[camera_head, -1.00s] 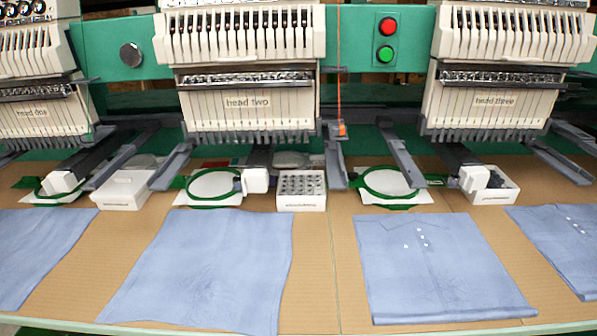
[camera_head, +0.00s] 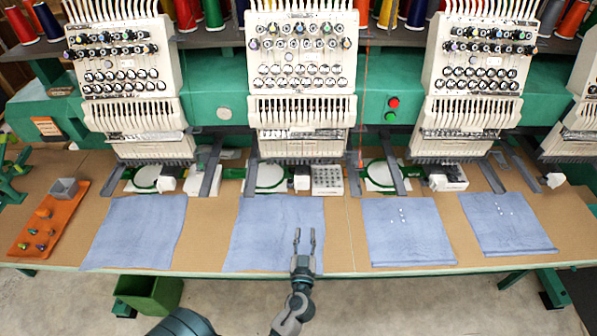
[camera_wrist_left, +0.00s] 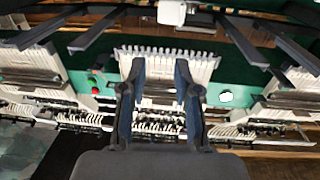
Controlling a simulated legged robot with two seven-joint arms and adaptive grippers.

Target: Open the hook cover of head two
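My right gripper is out of view.
A white compartment box (camera_head: 327,181) stands right of the block. Grey bars (camera_head: 250,179) flank the hoop. An orange tray (camera_head: 48,222) with small parts lies at the left. A green bin (camera_head: 148,292) stands below the table's front edge.

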